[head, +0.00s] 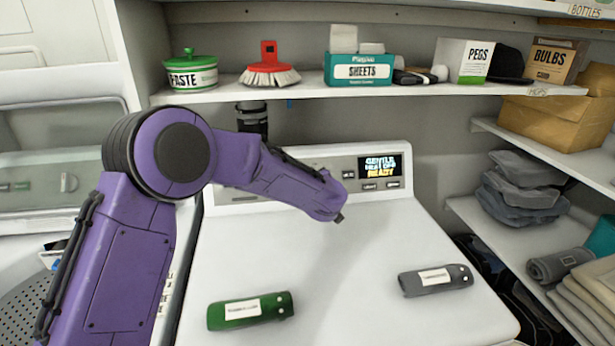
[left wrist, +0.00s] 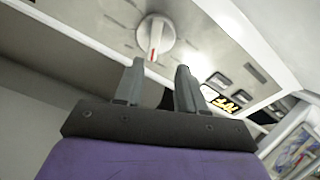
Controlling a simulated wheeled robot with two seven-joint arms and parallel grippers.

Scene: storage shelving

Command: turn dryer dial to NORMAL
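The dryer (head: 330,260) is white, with a raised control panel (head: 404,150) along its back. Its display (head: 380,166) reads "GENTLE", "HEAT OFF" and "READY". In the left wrist view the dial (left wrist: 155,38) is a round pale knob with a red mark on its grip bar; the labels around it are too small to read. My purple left arm hides the dial in the head view. My left gripper (head: 338,216) is in front of the panel. In the left wrist view its fingers (left wrist: 160,80) are apart and empty, with the dial beyond their tips. My right gripper is not in view.
A shelf (head: 310,88) above holds a paste tub, a brush and boxes. Another machine (head: 60,185) stands left; shelving with folded cloth (head: 520,190) stands right.

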